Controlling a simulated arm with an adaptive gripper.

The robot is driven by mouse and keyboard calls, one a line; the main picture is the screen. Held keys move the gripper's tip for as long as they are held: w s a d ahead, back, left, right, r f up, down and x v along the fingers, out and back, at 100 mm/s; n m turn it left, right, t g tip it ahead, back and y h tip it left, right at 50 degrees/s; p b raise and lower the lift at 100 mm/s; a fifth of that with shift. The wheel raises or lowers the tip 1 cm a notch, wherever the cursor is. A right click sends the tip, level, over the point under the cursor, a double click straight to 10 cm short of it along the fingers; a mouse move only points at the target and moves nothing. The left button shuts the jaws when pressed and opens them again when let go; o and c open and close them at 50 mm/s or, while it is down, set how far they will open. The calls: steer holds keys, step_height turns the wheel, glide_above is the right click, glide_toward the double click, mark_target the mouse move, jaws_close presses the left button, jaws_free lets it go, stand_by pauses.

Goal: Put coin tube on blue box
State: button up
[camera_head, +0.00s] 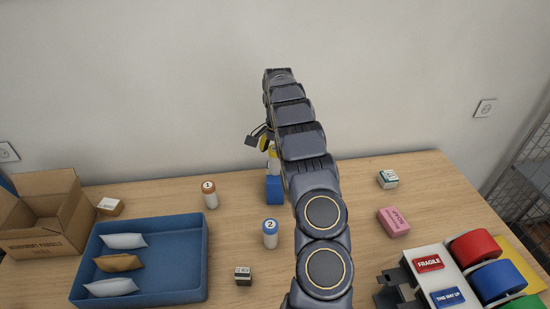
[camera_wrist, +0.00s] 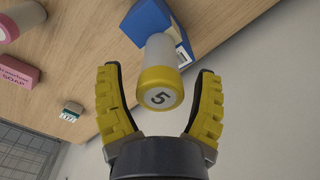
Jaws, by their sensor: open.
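A white coin tube with a yellow cap marked 5 (camera_wrist: 160,88) stands upright on the blue box (camera_wrist: 148,22) in the wrist view. In the head view the tube (camera_head: 274,165) shows on top of the blue box (camera_head: 275,190), partly hidden by my arm. My gripper (camera_wrist: 157,72) is open, with a yellow-padded finger on each side of the tube's cap and a visible gap at both sides. In the head view my gripper (camera_head: 263,140) is beside the tube's upper end, partly hidden by my arm.
A brown-capped tube (camera_head: 209,194) and a blue-capped tube (camera_head: 270,233) stand on the table. A blue tray (camera_head: 160,294) with packets and a cardboard box (camera_head: 48,243) are at left. Pink soap (camera_head: 393,221) and a tape rack (camera_head: 440,257) are at right.

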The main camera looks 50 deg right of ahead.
step_height(320, 180, up, 10)
steer(key=shift+r, duration=0.2)
